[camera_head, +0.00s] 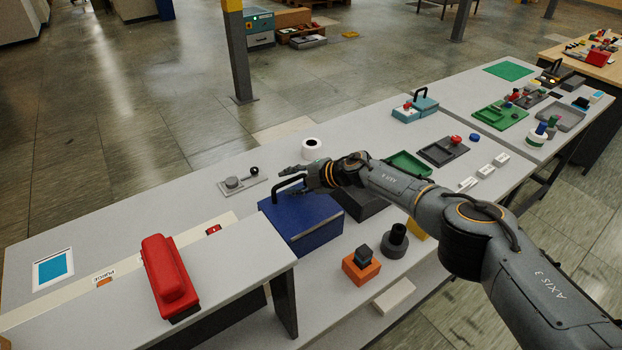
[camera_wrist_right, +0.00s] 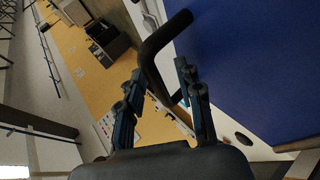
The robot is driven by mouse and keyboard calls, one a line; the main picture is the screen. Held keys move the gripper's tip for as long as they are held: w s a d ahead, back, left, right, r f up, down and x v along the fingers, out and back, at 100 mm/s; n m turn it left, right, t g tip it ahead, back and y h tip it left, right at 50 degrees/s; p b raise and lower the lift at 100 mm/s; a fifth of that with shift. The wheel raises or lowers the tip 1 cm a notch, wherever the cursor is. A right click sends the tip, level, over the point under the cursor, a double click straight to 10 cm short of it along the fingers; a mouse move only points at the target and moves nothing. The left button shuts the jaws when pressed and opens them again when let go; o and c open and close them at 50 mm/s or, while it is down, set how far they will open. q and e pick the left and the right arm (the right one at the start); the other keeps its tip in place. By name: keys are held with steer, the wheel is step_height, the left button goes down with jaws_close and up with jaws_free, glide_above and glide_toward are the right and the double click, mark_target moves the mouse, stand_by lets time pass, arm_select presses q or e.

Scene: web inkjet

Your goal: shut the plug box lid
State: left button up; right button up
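The blue plug box (camera_head: 308,222) stands on the table in the middle of the head view, with a black bar handle (camera_head: 290,184) on its blue lid. The right wrist view shows the blue lid surface (camera_wrist_right: 262,60) filling the right side and the black handle (camera_wrist_right: 150,58) close ahead. My right gripper (camera_head: 318,178) is at the handle; in the wrist view its fingers (camera_wrist_right: 161,78) are spread, with the handle reaching between them. I cannot tell whether they touch it. How far the lid stands open is unclear. My left gripper is not in view.
A red block-like device (camera_head: 170,275) sits on the raised panel at front left. An orange block (camera_head: 361,268) and a dark round part (camera_head: 394,241) stand right of the box. A white roll (camera_head: 312,148) and a grey lever plate (camera_head: 242,183) lie behind.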

steer(key=v, duration=1.2)
steer(key=shift+s+f, duration=0.1)
steer(key=shift+f, duration=0.05)
